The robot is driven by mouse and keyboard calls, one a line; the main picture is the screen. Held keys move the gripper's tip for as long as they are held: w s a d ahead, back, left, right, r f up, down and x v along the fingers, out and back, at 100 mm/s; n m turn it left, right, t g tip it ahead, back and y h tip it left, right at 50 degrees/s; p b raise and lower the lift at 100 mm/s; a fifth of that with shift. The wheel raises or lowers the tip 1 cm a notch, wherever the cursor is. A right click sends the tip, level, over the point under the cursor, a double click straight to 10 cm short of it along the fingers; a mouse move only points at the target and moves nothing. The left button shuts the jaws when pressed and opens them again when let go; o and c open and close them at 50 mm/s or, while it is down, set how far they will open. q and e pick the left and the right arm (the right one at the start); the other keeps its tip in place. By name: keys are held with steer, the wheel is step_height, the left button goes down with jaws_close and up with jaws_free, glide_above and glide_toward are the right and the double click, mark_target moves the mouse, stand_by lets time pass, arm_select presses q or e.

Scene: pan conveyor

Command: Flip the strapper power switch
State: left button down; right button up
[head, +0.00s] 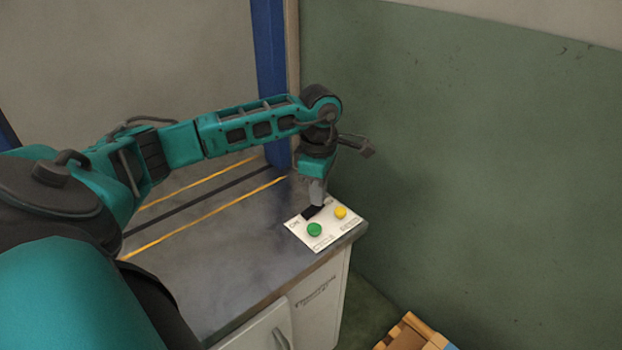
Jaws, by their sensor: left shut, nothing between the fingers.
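A white control panel (326,240) lies on the near right corner of the strapper's grey top. It carries a green button (314,229), a yellow button (340,212) and a black switch (309,213) beside an "ON" label. My left gripper (315,203) points down over the panel, shut and empty, with its fingertips at the black switch. I cannot tell whether they touch it. The fingers partly hide the switch, so its position is unclear. My right gripper is not in view.
The strapper top (200,270) is bare, with yellow lines and a dark slot across it. A blue post (270,60) stands behind the arm. A green wall (480,150) is close on the right. A wooden pallet (412,334) lies low at the bottom.

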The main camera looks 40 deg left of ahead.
arm_select(q)
steer(key=shift+f+b, duration=0.35)
steer(key=shift+f, duration=0.2)
steer(key=shift+r+p, duration=2.65)
steer(key=shift+r, duration=0.9)
